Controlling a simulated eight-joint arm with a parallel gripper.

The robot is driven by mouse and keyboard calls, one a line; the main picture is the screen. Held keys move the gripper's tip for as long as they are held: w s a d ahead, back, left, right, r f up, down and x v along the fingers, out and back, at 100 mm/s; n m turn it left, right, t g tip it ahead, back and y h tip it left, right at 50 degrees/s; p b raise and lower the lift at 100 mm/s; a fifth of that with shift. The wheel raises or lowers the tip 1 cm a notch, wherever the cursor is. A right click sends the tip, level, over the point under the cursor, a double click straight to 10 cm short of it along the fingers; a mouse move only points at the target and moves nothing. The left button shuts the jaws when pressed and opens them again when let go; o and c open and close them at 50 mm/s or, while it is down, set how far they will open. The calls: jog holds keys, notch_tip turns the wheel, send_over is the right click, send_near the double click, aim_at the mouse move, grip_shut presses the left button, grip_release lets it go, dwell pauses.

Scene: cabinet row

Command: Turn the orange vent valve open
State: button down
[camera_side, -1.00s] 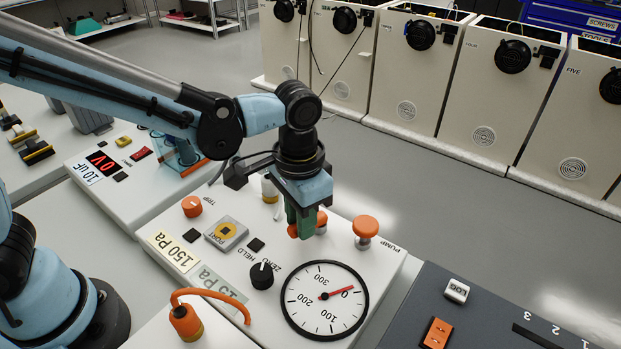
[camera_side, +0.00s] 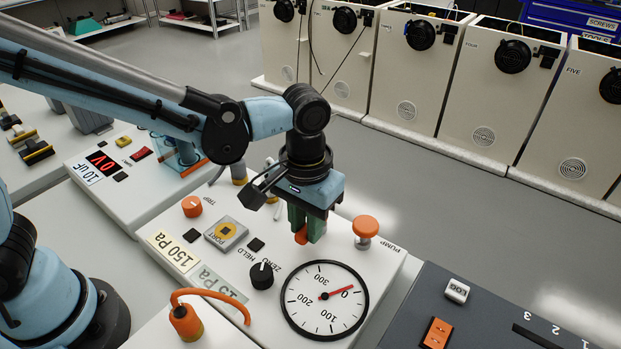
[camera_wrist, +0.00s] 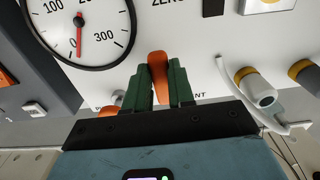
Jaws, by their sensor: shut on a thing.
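The orange vent valve handle (camera_wrist: 159,77) sits between the green fingers of my gripper (camera_wrist: 160,88) in the wrist view. In the side view only a small orange part of the valve (camera_side: 301,236) shows beside the green fingers of my gripper (camera_side: 306,222); the rest is hidden behind them. My gripper points down at the white panel and is shut on the handle. Part of a label ending in "NT" shows next to the valve in the wrist view. The valve's base is hidden.
The round gauge (camera_side: 325,300) has its red needle near 0. The orange pump knob (camera_side: 366,228) stands close to the right of my gripper. The black zero knob (camera_side: 262,274) and yellow port (camera_side: 226,232) lie left. A grey hose fitting (camera_wrist: 257,88) stands nearby.

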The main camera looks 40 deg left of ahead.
jog(key=c, duration=1)
grip_release()
jog(key=shift+o, duration=0.2)
notch_tip(320, 180, up, 12)
jog(key=s+a+f+t, duration=0.2)
jog(key=a+t, duration=0.1)
jog(key=a, duration=0.6)
jog(key=s+a+f+t, duration=0.1)
jog(key=a+f+t, duration=0.2)
jog(key=a, duration=0.7)
jog(key=shift+s+f+t, duration=0.2)
jog(key=shift+s+t, duration=0.2)
jog(key=shift+t, duration=0.2)
